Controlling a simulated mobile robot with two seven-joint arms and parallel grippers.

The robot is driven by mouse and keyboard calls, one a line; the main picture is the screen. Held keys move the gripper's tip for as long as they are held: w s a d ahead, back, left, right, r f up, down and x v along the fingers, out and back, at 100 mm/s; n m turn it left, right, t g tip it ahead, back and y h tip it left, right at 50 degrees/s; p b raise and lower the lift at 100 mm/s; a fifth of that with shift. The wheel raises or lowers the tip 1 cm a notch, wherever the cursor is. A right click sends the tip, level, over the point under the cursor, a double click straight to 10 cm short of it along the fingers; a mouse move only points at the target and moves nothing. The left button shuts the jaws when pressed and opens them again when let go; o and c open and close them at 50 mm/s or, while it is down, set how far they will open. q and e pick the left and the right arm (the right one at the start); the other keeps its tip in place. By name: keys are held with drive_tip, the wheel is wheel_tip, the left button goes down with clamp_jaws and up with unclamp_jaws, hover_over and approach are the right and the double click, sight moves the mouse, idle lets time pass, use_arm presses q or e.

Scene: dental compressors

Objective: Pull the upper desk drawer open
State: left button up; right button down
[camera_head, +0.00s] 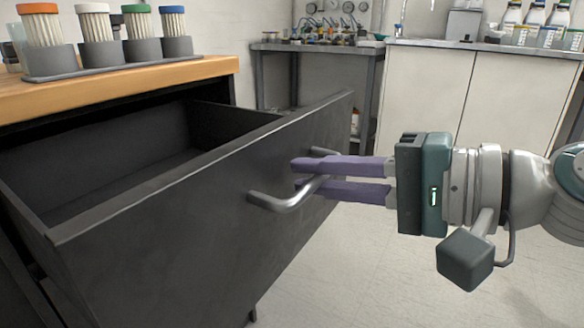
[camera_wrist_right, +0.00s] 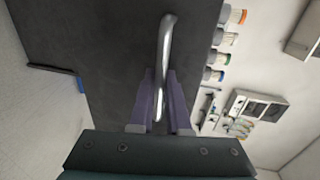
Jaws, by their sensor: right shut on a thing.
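The upper desk drawer (camera_head: 200,215) is dark grey and stands well out from the desk in the head view, its empty inside showing. Its curved metal handle (camera_head: 284,202) is on the drawer front. My right gripper (camera_head: 308,177) comes in from the right, its purple fingers shut on the handle, one above and one below the bar. In the right wrist view the handle (camera_wrist_right: 166,50) runs down between the two fingers (camera_wrist_right: 160,105), with the dark drawer front (camera_wrist_right: 105,45) behind it. My left gripper is in neither view.
The wooden desktop (camera_head: 130,83) bears a grey holder (camera_head: 110,68) with several cups of bristle-like sticks with coloured tops. A metal side table (camera_head: 330,48) and pale cabinets (camera_head: 470,90) stand at the back. The floor (camera_head: 350,275) right of the drawer is clear.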

drive_tip(key=c, duration=1.2)
unclamp_jaws()
drive_tip(key=shift+o, duration=0.2)
drive_tip(key=p+v, duration=0.1)
drive_tip(key=v, duration=0.9)
drive_tip(key=shift+w, duration=0.1)
